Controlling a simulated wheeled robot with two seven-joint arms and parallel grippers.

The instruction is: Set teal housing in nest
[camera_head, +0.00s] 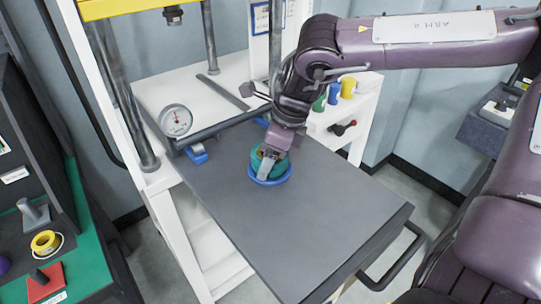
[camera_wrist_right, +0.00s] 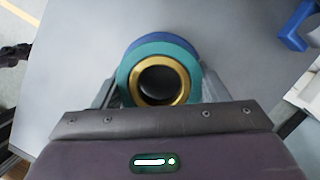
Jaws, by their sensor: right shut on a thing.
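The teal housing (camera_wrist_right: 136,66) is a round teal body with a brass ring and dark bore on top. In the head view the teal housing (camera_head: 256,160) sits at the blue ring-shaped nest (camera_head: 272,181) on the grey plate. The blue nest (camera_wrist_right: 152,39) shows as a rim beyond the housing in the wrist view. I cannot tell whether the housing is fully seated. My right gripper (camera_head: 268,166) reaches down from above and is shut on the housing, one finger on each side (camera_wrist_right: 158,92). My left gripper is not in view.
The grey sliding plate (camera_head: 300,235) is mostly clear, with a handle (camera_head: 405,258) at its front right. A dial gauge (camera_head: 176,121) and blue clamps (camera_head: 197,154) stand at its back edge. Coloured bottles (camera_head: 347,87) stand on a shelf behind. A green-topped bench (camera_head: 85,250) is at left.

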